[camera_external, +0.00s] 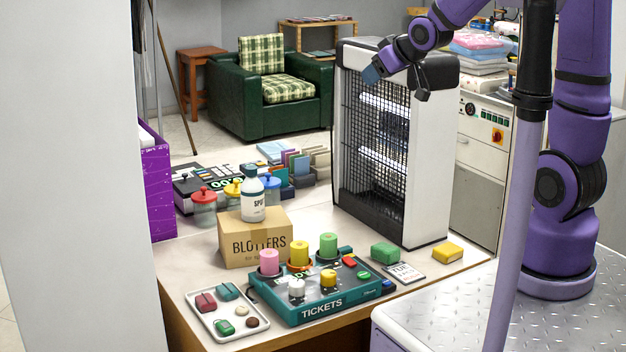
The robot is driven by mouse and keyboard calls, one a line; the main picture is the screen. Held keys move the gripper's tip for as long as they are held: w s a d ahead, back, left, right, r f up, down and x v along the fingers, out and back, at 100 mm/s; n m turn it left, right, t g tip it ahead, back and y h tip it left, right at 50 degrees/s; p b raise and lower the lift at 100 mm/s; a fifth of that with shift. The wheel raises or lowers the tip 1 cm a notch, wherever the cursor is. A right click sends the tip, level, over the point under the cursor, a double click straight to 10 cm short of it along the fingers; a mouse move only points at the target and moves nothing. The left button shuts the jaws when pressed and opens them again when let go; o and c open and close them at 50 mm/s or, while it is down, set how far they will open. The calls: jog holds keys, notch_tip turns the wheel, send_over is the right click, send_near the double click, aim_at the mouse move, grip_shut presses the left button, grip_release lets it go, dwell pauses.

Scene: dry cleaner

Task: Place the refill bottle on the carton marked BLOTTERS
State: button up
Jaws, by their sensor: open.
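The refill bottle (253,203), white with a dark band and a label reading "SPOT" in part, stands upright on top of the cardboard carton (232,250) marked BLOTTERS. A grey cap sits on its neck. My gripper (397,84) is open and empty, high up in front of the top of the heater. It is well to the right of and above the bottle, apart from it.
A tall heater with a wire grille (370,200) stands behind and right of the carton. A teal TICKETS box (320,311) with coloured spools is in front. A white tray (210,326), lidded jars (204,212) and green and yellow blocks (385,253) crowd the counter.

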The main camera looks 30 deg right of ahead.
jog(key=s+d+r+m+g, duration=0.1)
jog(key=s+d+r, duration=0.1)
jog(key=s, duration=0.7)
jog(key=s+d+r+m+g+h, duration=0.1)
jog(key=s+d+r+g, duration=0.1)
jog(key=s, duration=0.7)
jog(key=s+d+r+m+g, duration=0.1)
jog(key=s+d+r+g, duration=0.1)
jog(key=s, duration=0.7)
jog(key=shift+s+d+m+h, duration=0.2)
jog(key=shift+d+m+h, duration=0.15)
jog(key=shift+d, duration=0.4)
